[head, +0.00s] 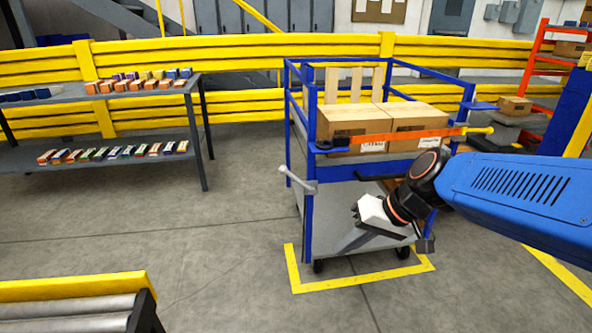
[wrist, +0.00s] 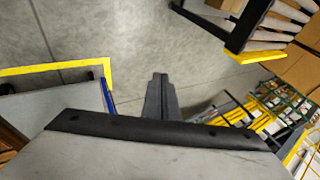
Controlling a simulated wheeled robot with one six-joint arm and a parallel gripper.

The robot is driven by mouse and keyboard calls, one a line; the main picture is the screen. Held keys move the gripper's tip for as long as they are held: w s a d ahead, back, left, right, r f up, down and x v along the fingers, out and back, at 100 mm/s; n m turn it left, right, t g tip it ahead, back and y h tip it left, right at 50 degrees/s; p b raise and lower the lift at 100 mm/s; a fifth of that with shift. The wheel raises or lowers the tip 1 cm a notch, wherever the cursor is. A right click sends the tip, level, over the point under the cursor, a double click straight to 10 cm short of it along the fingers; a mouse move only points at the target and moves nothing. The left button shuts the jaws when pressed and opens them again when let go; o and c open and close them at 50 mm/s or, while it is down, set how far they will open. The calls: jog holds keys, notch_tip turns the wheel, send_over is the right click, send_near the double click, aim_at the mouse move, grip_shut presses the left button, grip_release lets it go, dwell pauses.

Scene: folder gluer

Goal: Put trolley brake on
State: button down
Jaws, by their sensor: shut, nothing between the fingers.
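The trolley (head: 309,225) has a blue frame and grey panels and stands on dark casters inside a yellow floor outline. A grey lever (head: 298,180) with a pale end sticks out from its left front post, angled up to the left. I cannot tell for certain whether this lever is the brake. My gripper (head: 347,247) is shut and empty, low in front of the trolley's front panel and to the right of and below the lever. The closed fingers also show in the wrist view (wrist: 159,80), over bare floor. The lever is not clearly visible there.
Cartons (head: 348,122) sit on the trolley behind an orange strap (head: 400,137). A shelf with small boxes (head: 75,140) stands at left, a roller conveyor (head: 75,305) at lower left. A yellow barrier (head: 240,72) runs behind. Floor left of the trolley is clear.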

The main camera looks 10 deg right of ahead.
jog(key=w+a+r+m+t+y, duration=0.1)
jog(key=w+a+t+y, duration=0.1)
jog(key=w, duration=0.7)
jog(key=w+a+r+m+t+y, duration=0.1)
jog(key=w+a+m+y, duration=0.15)
jog(key=w, duration=0.55)
jog(key=w+d+f+m+t, duration=0.1)
jog(key=w+d+m+t, duration=0.1)
jog(key=w, duration=0.6)
jog(key=w+d+f+m+t+h, duration=0.1)
jog(key=w+d+f+m+t, duration=0.1)
jog(key=w+d+t, duration=0.2)
jog(key=w+d, duration=0.3)
jog(key=w, duration=0.2)
jog(key=shift+a, duration=0.1)
send_over(297, 180)
jog(key=s, duration=0.2)
jog(key=shift+a+f, duration=0.15)
jog(key=shift+f, duration=0.65)
jog(key=shift+a+f, duration=0.15)
jog(key=shift+f, duration=0.6)
